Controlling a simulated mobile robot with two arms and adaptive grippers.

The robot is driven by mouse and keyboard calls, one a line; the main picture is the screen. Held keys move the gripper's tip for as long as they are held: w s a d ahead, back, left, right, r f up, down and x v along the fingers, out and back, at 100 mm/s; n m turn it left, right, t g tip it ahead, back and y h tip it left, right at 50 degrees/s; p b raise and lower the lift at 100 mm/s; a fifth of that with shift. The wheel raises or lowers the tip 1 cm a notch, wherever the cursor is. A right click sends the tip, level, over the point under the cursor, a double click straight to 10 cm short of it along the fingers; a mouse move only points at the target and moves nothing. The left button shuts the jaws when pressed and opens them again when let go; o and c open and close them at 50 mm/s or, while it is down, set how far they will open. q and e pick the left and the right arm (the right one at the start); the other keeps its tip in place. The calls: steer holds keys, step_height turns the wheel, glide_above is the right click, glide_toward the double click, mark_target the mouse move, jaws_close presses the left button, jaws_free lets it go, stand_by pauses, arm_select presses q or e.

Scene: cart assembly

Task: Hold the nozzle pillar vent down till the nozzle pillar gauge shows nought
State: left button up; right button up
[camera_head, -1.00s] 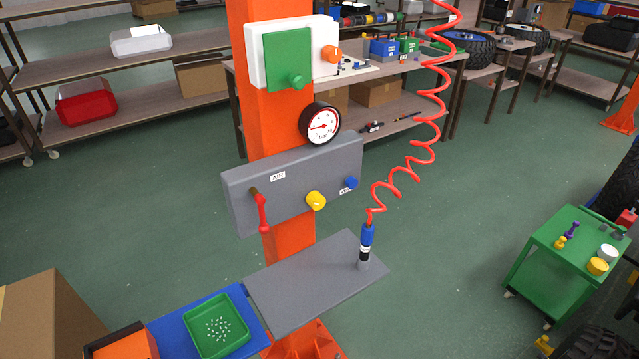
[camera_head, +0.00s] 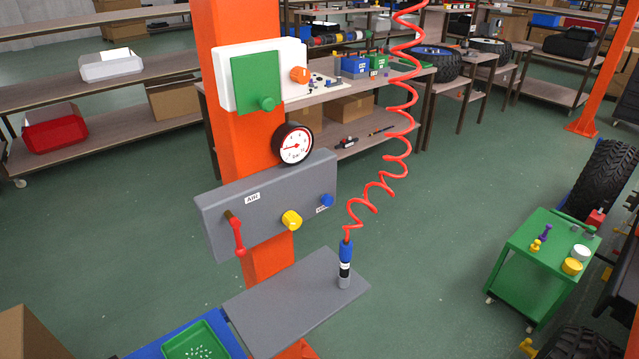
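The orange nozzle pillar (camera_head: 237,130) stands left of centre in the head view. A round gauge (camera_head: 293,145) with a white face and red needle sits on it; the needle points to the left side of the dial, and its numbers are too small to read surely. Below is a grey panel (camera_head: 267,189) labelled AIR, with a red lever (camera_head: 238,236) hanging down, a yellow knob (camera_head: 291,220) and a blue button (camera_head: 327,200) beside a small label, partly legible, that appears to mark the vent. Neither gripper is in view.
A blue and black nozzle (camera_head: 345,264) stands on a grey shelf (camera_head: 290,300), tied to a red coiled hose (camera_head: 401,121). A green cart (camera_head: 543,262) stands at right. A green tray (camera_head: 196,343) is at the bottom. The floor between is clear.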

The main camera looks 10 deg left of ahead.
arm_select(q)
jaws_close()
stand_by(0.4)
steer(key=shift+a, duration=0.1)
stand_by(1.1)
